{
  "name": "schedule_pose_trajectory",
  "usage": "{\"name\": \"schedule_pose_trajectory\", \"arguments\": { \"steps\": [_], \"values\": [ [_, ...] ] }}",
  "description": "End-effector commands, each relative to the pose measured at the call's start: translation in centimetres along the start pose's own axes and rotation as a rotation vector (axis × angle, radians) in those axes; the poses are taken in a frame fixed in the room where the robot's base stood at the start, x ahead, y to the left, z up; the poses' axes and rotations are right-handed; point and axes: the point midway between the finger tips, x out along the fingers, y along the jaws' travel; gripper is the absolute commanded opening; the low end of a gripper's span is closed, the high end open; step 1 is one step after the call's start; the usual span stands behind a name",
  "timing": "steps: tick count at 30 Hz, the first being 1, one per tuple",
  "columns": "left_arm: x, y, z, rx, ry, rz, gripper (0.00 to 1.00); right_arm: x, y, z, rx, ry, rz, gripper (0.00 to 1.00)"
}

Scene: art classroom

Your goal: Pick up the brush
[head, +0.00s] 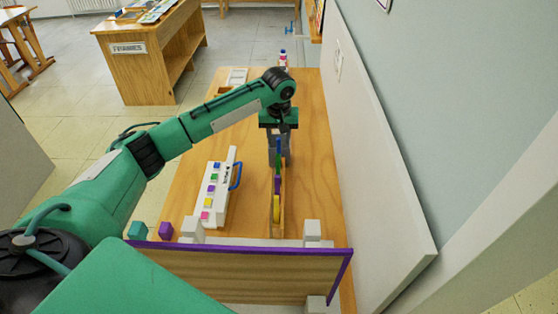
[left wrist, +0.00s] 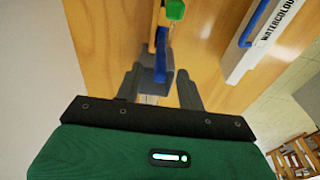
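My left gripper (head: 279,155) points down over the wooden table, at the far end of a narrow wooden rack (head: 270,218). Several coloured pieces stand in a row in the rack: a yellow one (head: 276,205), a purple one (head: 277,184), and blue and green ones close to the fingers. In the left wrist view the two grey fingers (left wrist: 160,90) are spread, with a blue piece (left wrist: 162,42) and a grey part between them. A green piece (left wrist: 175,9) lies beyond. I cannot tell which piece is the brush. My right gripper is out of view.
A white watercolour box (head: 215,195) with a blue handle lies left of the rack. A purple-edged board (head: 235,275) stands in front. A white panel (head: 375,150) bounds the right side.

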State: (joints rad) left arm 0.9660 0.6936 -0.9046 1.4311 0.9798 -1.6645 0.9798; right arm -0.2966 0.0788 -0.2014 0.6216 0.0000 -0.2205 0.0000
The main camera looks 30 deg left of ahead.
Motion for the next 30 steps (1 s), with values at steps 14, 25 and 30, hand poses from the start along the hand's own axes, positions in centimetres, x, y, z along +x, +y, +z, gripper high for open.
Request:
{"name": "schedule_pose_trajectory", "arguments": {
  "steps": [14,25,30],
  "values": [
    [5.0,0.1,0.3,0.002,0.000,0.000,0.39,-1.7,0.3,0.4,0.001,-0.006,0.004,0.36],
    [4.9,0.0,0.2,0.001,0.000,0.000,0.00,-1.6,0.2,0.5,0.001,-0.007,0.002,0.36],
    [4.9,0.0,0.2,0.001,0.001,0.000,0.00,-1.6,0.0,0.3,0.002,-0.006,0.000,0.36]
  ]
}}
